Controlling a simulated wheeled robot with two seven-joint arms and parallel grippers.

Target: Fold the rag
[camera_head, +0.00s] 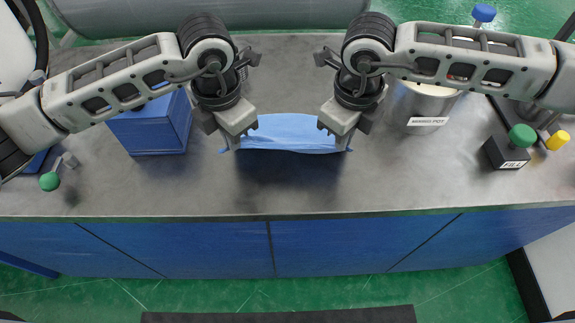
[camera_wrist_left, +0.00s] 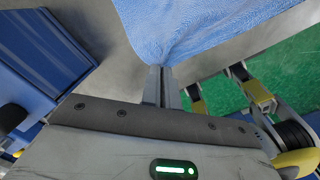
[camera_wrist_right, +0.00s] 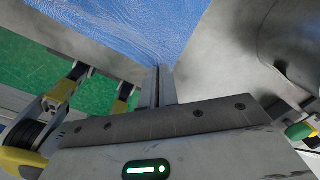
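The rag (camera_head: 288,131) is light blue and hangs between my two grippers above the grey bench, with a dark shadow under it. My left gripper (camera_head: 235,147) is at the rag's left end, its fingers closed together on the corner. In the left wrist view the rag (camera_wrist_left: 200,28) runs up from the closed fingertips (camera_wrist_left: 162,72). My right gripper (camera_head: 344,147) is at the rag's right end, closed on that corner. In the right wrist view the rag (camera_wrist_right: 135,28) spreads from the fingertips (camera_wrist_right: 160,72). The far part of the rag is partly hidden by my arms.
A blue box (camera_head: 155,128) stands left of the rag. A metal pot (camera_head: 425,104) labelled as a mixing pot stands to the right. A black box with a green knob (camera_head: 508,148) is further right. The bench top (camera_head: 290,200) in front is clear.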

